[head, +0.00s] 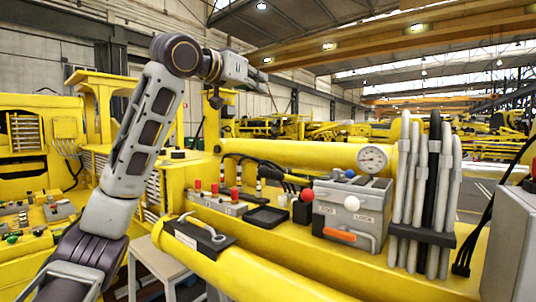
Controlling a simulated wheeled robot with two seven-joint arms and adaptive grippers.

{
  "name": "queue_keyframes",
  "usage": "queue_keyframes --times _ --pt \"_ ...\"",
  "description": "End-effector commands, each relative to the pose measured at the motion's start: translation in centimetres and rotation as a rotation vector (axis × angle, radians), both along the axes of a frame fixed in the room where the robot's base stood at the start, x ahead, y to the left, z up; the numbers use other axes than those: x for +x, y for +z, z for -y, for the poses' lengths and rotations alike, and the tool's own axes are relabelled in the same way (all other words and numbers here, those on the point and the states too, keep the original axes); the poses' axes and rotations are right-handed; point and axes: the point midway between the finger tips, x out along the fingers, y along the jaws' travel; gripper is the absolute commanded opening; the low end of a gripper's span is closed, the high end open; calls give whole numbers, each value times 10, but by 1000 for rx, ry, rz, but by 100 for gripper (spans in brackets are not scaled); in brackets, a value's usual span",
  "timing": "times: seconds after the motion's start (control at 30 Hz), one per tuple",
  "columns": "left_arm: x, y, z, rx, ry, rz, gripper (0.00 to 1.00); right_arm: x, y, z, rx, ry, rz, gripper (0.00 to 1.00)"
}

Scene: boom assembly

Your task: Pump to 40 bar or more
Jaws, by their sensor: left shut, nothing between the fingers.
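A round white pressure gauge (373,158) sits at the right end of a yellow cylinder; its reading is too small to tell. Which part is the pump lever I cannot tell. My left arm rises from the lower left and bends at the top. My left gripper (262,79) is shut and empty, high above the yellow cylinder, apart from the box and gauge.
Grey and black hoses (424,190) stand in a rack right of the box. Red-topped valves (214,190) and a black tray (267,217) lie left of it. A large yellow boom tube (250,272) crosses the front. The air above the box is clear.

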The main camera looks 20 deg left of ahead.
Motion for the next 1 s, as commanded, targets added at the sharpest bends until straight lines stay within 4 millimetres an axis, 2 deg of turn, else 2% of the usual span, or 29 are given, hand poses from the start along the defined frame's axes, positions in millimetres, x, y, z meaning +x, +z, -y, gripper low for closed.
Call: queue_keyframes --times 0.03,0.2,0.4,0.6,1.0 --pt "12 -14 -3 -4 4 -58 0 -2 -1 -1 2 0 -2 40" --pt "38 -57 -22 -17 23 -250 0 -7 -3 -1 2 1 -6 40" --pt "44 -95 -37 -14 32 -434 0 -9 -3 -1 2 2 -5 40" --pt "35 -111 -40 9 38 -512 0 -8 -3 -1 3 2 0 40" --pt "33 -115 -42 11 47 -531 0 -8 -3 -1 3 3 2 40"
